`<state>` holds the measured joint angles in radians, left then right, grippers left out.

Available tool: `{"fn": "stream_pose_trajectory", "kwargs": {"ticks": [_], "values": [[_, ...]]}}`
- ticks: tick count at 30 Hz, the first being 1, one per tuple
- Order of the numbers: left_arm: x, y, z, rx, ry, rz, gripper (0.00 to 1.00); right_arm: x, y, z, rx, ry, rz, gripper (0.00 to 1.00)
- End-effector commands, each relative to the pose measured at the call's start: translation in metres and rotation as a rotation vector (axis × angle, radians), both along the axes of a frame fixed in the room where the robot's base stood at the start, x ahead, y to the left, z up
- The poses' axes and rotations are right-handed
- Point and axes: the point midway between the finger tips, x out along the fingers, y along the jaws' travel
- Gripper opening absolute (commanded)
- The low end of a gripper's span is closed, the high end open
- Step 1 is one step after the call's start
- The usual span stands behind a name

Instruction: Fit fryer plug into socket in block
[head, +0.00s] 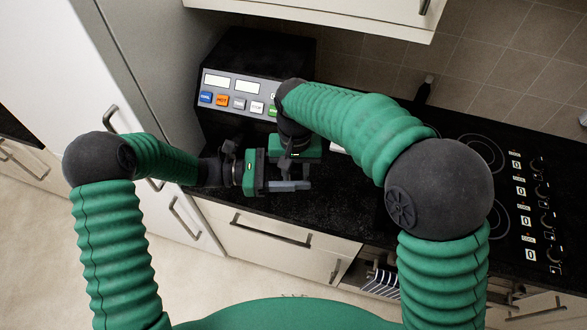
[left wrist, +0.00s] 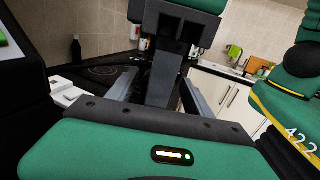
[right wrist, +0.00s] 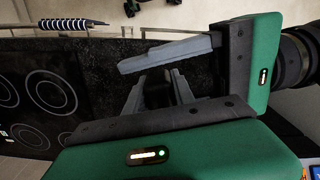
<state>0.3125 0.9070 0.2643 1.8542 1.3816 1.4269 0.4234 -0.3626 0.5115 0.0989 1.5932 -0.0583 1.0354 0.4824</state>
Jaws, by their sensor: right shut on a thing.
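My left gripper (head: 297,178) is open over the worktop, and its fingers stand wide apart in the left wrist view (left wrist: 160,95). My right gripper (right wrist: 158,82) is pointed down beside it, and the two crowd each other at the worktop's front edge. The right fingers are close together on a small dark thing, which looks like the plug but is mostly hidden. A white block (left wrist: 65,92) lies on the worktop in the left wrist view, and part of it shows behind my right arm in the head view (head: 338,149). I cannot make out its socket.
A black appliance (head: 240,86) with displays and coloured buttons stands behind the grippers. A hob (head: 482,152) with knobs is to the right. The black worktop (head: 340,205) ends above white drawers (head: 290,250). A tall white cabinet (head: 130,70) is at left, and an upper cupboard (head: 370,12) overhead.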

Motion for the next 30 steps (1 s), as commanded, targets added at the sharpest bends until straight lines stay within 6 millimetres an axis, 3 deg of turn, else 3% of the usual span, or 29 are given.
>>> {"fn": "stream_pose_trajectory", "kwargs": {"ticks": [2, 13, 14, 15, 19, 30], "values": [[-0.0001, -0.0004, 0.0001, 0.000, 0.000, 0.000, 0.47, 0.0000, -0.0005, 0.0001, 0.000, 0.000, -0.001, 0.00], [-0.0013, -0.0002, 0.0003, -0.002, 0.000, -0.004, 0.00, 0.0014, -0.0006, 0.0004, 0.000, -0.004, -0.002, 0.00], [-0.0015, -0.0002, 0.0003, -0.002, 0.001, -0.005, 0.00, 0.0015, -0.0007, 0.0004, 0.000, -0.004, -0.002, 0.00], [-0.0015, -0.0003, 0.0005, -0.002, 0.000, -0.005, 0.00, 0.0018, -0.0007, 0.0004, 0.000, -0.005, -0.002, 0.36], [-0.0010, -0.0001, 0.0004, -0.002, 0.000, -0.003, 0.00, 0.0012, -0.0004, 0.0003, 0.000, -0.003, -0.002, 0.53], [-0.0003, 0.0003, 0.0003, 0.000, 0.000, -0.001, 0.00, 0.0005, 0.0001, 0.0039, 0.000, -0.002, -0.001, 0.56]]}}
